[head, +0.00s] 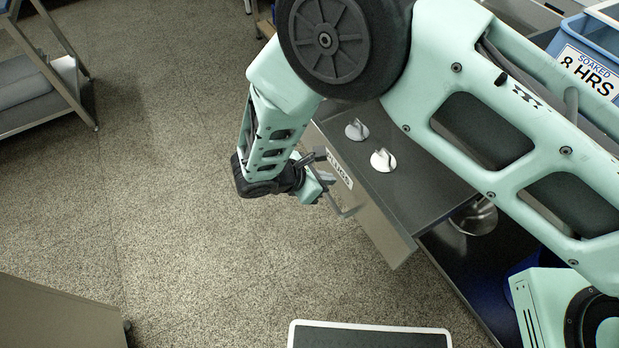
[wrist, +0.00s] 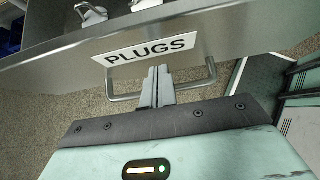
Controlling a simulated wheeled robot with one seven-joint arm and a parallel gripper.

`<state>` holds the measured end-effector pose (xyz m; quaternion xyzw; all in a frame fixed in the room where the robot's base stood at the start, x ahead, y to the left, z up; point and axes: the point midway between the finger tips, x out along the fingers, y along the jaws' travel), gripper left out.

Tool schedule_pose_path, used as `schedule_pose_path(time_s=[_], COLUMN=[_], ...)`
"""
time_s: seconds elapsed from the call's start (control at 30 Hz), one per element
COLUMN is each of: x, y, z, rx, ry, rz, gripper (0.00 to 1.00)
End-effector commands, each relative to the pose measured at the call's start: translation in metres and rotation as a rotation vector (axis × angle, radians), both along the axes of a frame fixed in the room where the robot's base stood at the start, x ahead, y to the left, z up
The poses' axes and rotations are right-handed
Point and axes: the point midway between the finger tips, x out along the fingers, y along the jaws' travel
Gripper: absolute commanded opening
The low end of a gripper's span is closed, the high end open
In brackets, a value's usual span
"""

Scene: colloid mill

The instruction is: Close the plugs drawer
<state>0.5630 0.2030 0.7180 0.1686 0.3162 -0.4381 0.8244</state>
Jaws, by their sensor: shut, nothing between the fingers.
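The plugs drawer (head: 378,228) stands pulled out from the dark unit, its metal front labelled PLUGS (head: 340,168). Two pale plugs, one (head: 357,129) farther back and one (head: 383,160) nearer, sit in its dark tray. In the wrist view the drawer front (wrist: 235,38) spans the top, with a bent-bar handle (wrist: 205,82) below the label. My gripper (wrist: 157,72) is shut and empty at the middle of this handle, its tips close to the front under the label. The fingers cover part of the bar; contact is unclear. In the head view my gripper (head: 322,180) is beside the drawer front.
Speckled floor (head: 190,240) is open to the left of the drawer. A white-rimmed dark platform (head: 370,336) is at the bottom. A metal rack (head: 45,85) stands upper left, a grey cabinet (head: 55,315) lower left, and a blue bin (head: 590,40) upper right.

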Motion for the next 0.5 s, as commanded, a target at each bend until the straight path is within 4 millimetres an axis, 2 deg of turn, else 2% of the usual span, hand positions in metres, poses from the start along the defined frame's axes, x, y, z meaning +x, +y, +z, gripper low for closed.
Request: schedule_pose_path(time_s=[0.17, 0.5], x=[0.0063, 0.0072], y=[-0.0102, -0.0112], z=[0.0003, -0.0003], rx=[-0.002, 0.000], ry=[0.001, 0.001], rz=[0.001, 0.001], gripper=[0.00, 0.00])
